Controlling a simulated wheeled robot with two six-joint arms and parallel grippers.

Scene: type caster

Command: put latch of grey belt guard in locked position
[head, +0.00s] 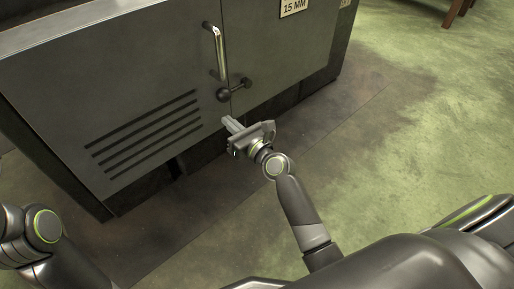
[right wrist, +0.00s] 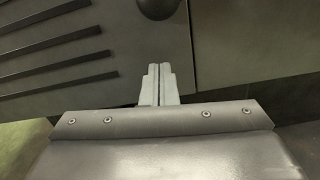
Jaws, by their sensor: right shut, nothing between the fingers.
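The grey belt guard (head: 150,85) is a large cabinet face with a vent of slanted slots on its left door. Its latch (head: 234,91) is a dark bar with a round knob, crossing the door seam below the silver handle. The bar tilts slightly up to the right, with the knob at its left end. My right gripper (head: 227,121) is shut and empty, just below the latch and close to the door. In the right wrist view its fingers (right wrist: 158,84) point at the door, below a dark round knob (right wrist: 157,8) cut off by the top edge. My left gripper is out of view.
The silver vertical handle (head: 215,50) stands out from the door above the latch. A "15 MM" sign (head: 294,6) is at the top right of the cabinet.

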